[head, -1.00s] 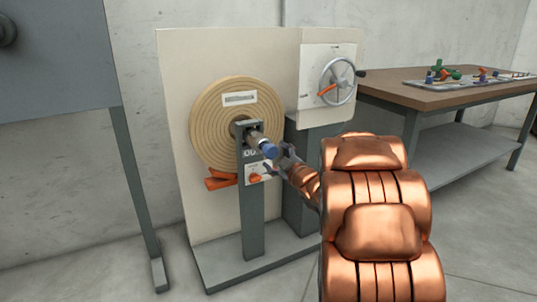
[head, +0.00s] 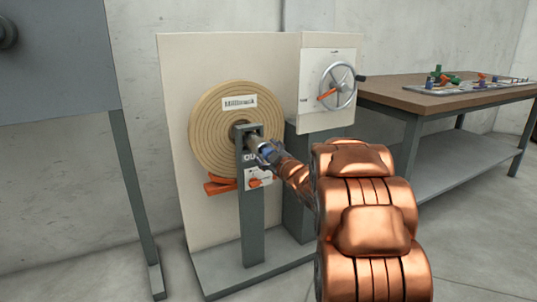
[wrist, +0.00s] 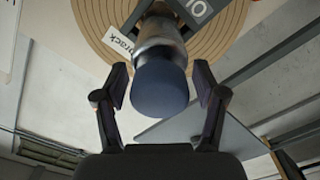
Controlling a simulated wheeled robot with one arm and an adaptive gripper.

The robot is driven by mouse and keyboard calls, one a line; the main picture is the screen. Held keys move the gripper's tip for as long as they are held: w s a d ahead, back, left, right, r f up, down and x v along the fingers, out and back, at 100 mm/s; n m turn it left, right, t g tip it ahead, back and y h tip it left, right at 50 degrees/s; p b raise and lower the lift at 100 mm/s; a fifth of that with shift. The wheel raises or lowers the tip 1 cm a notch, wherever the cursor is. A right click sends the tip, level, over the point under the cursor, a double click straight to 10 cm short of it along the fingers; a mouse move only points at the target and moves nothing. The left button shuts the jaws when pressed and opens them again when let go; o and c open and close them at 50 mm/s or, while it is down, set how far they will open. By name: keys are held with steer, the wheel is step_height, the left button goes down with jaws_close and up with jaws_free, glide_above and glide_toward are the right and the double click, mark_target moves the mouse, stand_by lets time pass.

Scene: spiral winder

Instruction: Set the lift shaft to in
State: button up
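The lift shaft is a grey metal rod (wrist: 160,38) with a dark blue end knob (wrist: 160,88), coming out of the top of a grey post (head: 251,220) in front of the wound disc. In the head view my gripper (head: 268,152) is at the knob end of the shaft and partly hides it. In the wrist view my gripper (wrist: 160,88) has one finger on each side of the knob, with visible gaps, so it is open around the knob. Part of a label shows on the post; I cannot read it fully.
A tan ringed disc (head: 211,130) is mounted on a cream panel (head: 178,75). A handwheel (head: 338,85) is at upper right. A small plate with an orange knob (head: 256,183) is on the post below the shaft. A workbench (head: 440,100) stands at right.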

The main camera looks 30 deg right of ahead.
jaws_close()
stand_by(0.3)
